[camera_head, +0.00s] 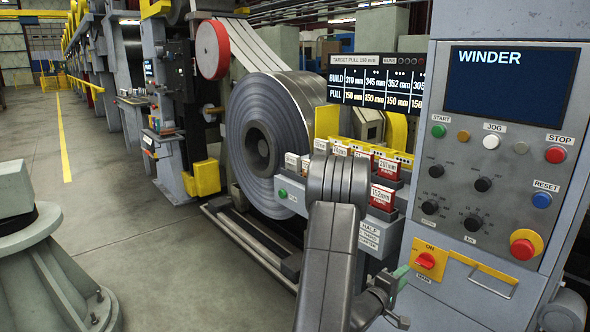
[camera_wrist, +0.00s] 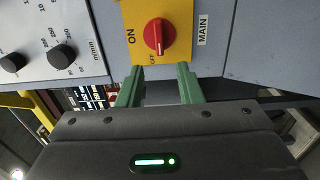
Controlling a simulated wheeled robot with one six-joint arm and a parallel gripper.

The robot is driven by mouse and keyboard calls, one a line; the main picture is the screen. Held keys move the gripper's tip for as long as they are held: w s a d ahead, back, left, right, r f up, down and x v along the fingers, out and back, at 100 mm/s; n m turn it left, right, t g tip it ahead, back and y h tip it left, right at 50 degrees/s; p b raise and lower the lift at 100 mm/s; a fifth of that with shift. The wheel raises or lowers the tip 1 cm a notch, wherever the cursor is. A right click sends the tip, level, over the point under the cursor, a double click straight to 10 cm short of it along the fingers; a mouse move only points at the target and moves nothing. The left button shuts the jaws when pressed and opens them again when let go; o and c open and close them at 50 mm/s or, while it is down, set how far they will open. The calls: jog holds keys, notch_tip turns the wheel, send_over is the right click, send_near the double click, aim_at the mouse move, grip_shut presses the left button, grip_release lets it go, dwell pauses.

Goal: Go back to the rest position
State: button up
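My gripper (camera_wrist: 160,74) is open and empty, with its two green fingers apart. In the head view it shows partly at the end of my arm, low in front of the winder panel, left of the main switch; one green finger (camera_head: 401,272) is clear there. The main switch is a red rotary knob (camera_head: 426,261) on a yellow plate marked ON. In the wrist view the red knob (camera_wrist: 159,37) lies just beyond the fingertips, with no finger seen touching it. A white line runs along the knob; I cannot tell its setting surely.
The winder panel (camera_head: 412,223) has buttons, black knobs, a dark screen (camera_head: 510,86) and a yellow-based red stop button (camera_head: 524,245). Left of it are a row of red-and-white tags (camera_head: 383,197) and a large steel coil (camera_head: 258,146). A grey pedestal (camera_head: 48,270) stands left; open floor lies between.

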aim_at(418, 263)
jog(key=x, duration=0.8)
jog(key=shift+w+b, duration=0.1)
jog(key=shift+b, duration=0.2)
jog(key=shift+m+b, duration=0.55)
jog(key=shift+m, duration=0.45)
jog(key=m+b, duration=0.2)
jog(key=m, duration=0.1)
jog(key=shift+r, duration=0.2)
jog(key=shift+s+r+m+b, duration=0.1)
jog(key=shift+m+b, duration=0.3)
jog(key=shift+m, duration=0.4)
jog(key=shift+s+r+m+b, duration=0.15)
jog(key=shift+m+b, duration=0.2)
jog(key=shift+m, duration=0.45)
jog(key=shift+w, duration=0.1)
